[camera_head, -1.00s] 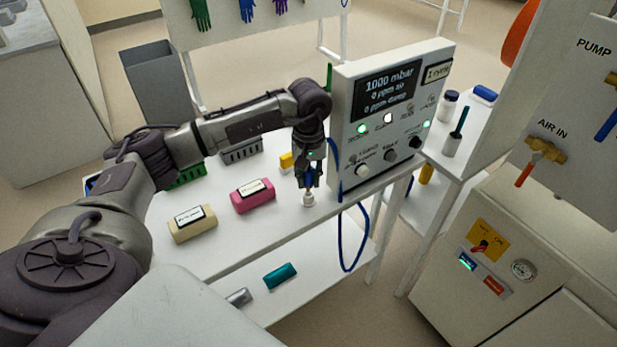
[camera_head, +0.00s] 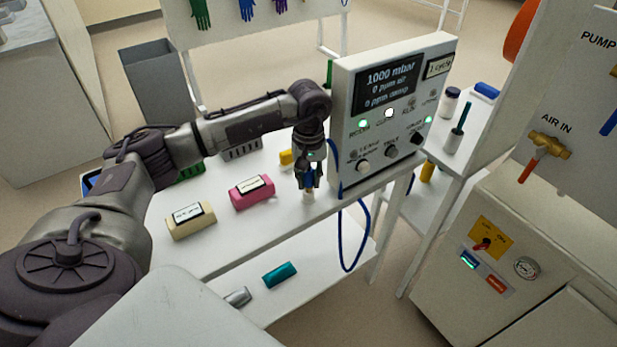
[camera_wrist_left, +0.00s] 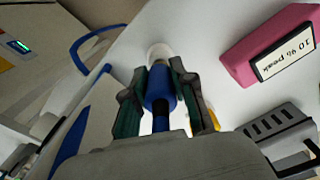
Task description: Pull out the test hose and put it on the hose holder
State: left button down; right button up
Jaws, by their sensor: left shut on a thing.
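My left gripper (camera_head: 308,181) is over the front edge of the table, left of the test box (camera_head: 349,150). Its fingers are shut on the blue end of the test hose (camera_wrist_left: 160,88), which points down. A small white holder (camera_head: 308,196) stands on the table right under the fingertips. In the left wrist view the white holder (camera_wrist_left: 159,52) shows just beyond the hose end, in line with it. I cannot tell how far the end sits in it. The blue hose (camera_head: 343,255) hangs in a loop below the table's front edge. My right gripper is out of view.
A pink block (camera_head: 252,193) and a cream block (camera_head: 190,221) lie left of the holder. A yellow piece (camera_head: 286,157) and grey racks (camera_head: 240,150) are behind. The lower shelf (camera_head: 320,262) carries a teal block (camera_head: 280,275).

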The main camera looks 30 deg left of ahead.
pick_arm(q)
jog(key=shift+f+b, duration=0.65)
jog(key=shift+f, duration=0.15)
jog(key=c, duration=0.9)
grip_release()
jog(key=shift+o, duration=0.2)
jog(key=shift+r, duration=0.2)
notch_tip(320, 180, up, 12)
jog(key=shift+f, duration=0.15)
jog(key=shift+f, duration=0.1)
